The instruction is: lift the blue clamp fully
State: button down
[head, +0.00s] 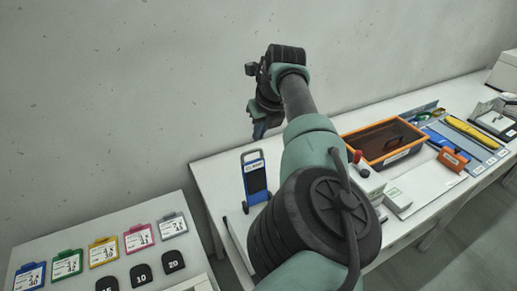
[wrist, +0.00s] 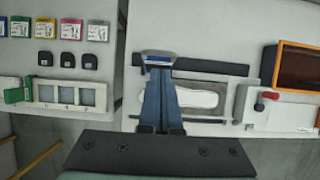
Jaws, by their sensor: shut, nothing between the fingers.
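The blue clamp (head: 255,178) stands upright at the left end of the white table in the head view, with a grey handle on top and a dark middle. In the wrist view its blue and pale top edge (wrist: 158,58) shows just beyond my fingertips. My gripper (head: 259,131) is shut and empty, pointing down, and appears above the clamp in the head view. Its fingers (wrist: 158,72) lie side by side in the wrist view. I cannot tell whether they touch the clamp. A white sole shape (wrist: 196,98) lies on a grey plate, partly hidden by the fingers.
A dark bar (wrist: 210,68) runs beside the clamp. An orange-rimmed bin (head: 348,138), a white box (head: 398,202) and a yellow tool (head: 470,132) are to the right. Coloured cards (head: 103,250) and black tags (head: 141,274) lie on a separate left table. The wall is behind.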

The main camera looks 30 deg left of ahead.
jog(key=r+p, duration=0.1)
jog(key=w+a+r+p, duration=0.1)
jog(key=r+p, duration=0.2)
jog(key=shift+w+a+r+p, duration=0.25)
jog(key=shift+a+r+p, duration=0.05)
jog(key=shift+a+r, duration=0.1)
jog(key=shift+d, duration=0.1)
dwell(0.3)
